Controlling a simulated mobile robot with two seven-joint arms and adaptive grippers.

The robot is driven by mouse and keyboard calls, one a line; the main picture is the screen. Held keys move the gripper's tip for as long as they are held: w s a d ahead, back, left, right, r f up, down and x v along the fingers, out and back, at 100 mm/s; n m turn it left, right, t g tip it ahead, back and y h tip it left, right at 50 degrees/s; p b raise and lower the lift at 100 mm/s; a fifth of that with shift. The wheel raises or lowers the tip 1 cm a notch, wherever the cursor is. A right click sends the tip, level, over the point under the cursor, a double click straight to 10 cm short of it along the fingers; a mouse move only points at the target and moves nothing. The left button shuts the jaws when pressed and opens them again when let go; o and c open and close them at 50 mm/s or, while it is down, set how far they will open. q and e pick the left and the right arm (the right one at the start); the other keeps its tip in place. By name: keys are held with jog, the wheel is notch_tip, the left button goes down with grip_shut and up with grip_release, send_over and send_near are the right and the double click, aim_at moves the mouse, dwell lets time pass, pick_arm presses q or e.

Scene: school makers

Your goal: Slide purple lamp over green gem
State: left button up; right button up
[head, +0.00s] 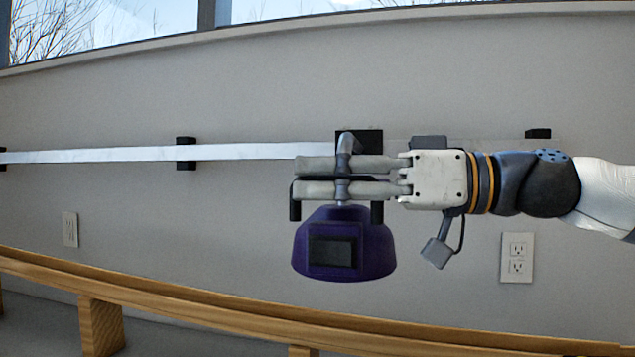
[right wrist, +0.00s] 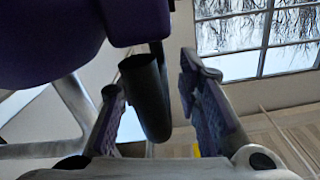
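The purple lamp (head: 305,262) hangs by a grey stem from a black mount on the wall rail, its wide shade downward. The right gripper (head: 298,178) reaches in from the right at the height of the stem, just above the shade. In the right wrist view, the lamp's purple shade (right wrist: 45,40) fills the upper left. A dark cylindrical part (right wrist: 147,95) stands between the two spread fingers of the right gripper (right wrist: 162,110), with a gap to the right finger. The green gem and the left gripper are not in view.
A long pale rail (head: 255,152) runs along the wall on black brackets (head: 186,153), extending left of the lamp with free length. A wooden beam (head: 200,303) crosses below. A wall outlet (head: 517,257) is at the right, and windows are above.

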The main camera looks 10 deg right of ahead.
jog(key=shift+w+a, duration=0.15)
jog(key=shift+a, duration=0.2)
grip_shut()
